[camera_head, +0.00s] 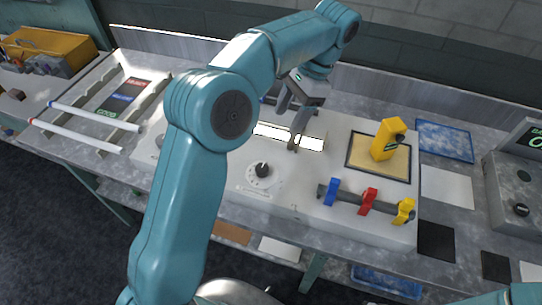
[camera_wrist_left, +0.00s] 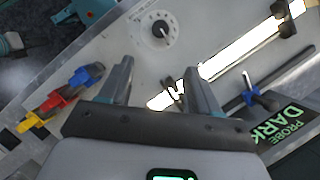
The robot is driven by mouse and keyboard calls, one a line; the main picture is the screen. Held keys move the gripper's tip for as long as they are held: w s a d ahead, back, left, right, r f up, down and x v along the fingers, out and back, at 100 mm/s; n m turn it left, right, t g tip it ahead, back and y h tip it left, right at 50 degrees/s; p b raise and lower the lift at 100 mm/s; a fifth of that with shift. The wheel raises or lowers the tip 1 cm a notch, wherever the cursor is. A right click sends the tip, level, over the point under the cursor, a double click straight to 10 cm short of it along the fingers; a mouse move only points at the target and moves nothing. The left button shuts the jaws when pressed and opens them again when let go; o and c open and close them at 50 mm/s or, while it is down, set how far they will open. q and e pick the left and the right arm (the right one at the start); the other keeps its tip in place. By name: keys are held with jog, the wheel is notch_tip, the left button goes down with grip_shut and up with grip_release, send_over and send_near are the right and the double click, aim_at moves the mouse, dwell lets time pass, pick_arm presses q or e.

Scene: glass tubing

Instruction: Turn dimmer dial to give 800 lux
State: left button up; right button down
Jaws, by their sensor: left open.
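The dimmer dial (camera_head: 262,170) is a black knob with a pale pointer mark on a round white scale, set in the pale bench panel. My left gripper (camera_head: 291,122) is open and empty above the panel, behind and to the right of the dial, over the lit strip (camera_head: 310,143). In the left wrist view its two fingers (camera_wrist_left: 158,84) are spread apart, and the dial lies beyond them, untouched. A display there reads "PROBE DARK" (camera_wrist_left: 280,122). My right gripper is out of view.
A yellow probe (camera_head: 388,138) stands on a tan pad at the right. Blue, red and yellow clips (camera_head: 368,200) sit on a bar in front of it. A grey meter box (camera_head: 515,180) stands far right. White rods (camera_head: 95,117) lie on a rack at left.

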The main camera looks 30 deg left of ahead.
aim_at(262, 168)
pick_arm(q)
jog(key=x, duration=1.5)
jog(key=shift+s+a+f, duration=0.1)
jog(key=shift+s+f, duration=0.05)
jog(key=shift+s, duration=0.15)
jog(key=shift+a+f, duration=0.25)
jog(key=shift+f, duration=0.25)
jog(key=shift+s+d+r, duration=0.1)
jog(key=shift+s+d, duration=0.05)
jog(key=shift+s, duration=0.05)
jog(key=shift+w, duration=0.1)
jog(key=c, duration=1)
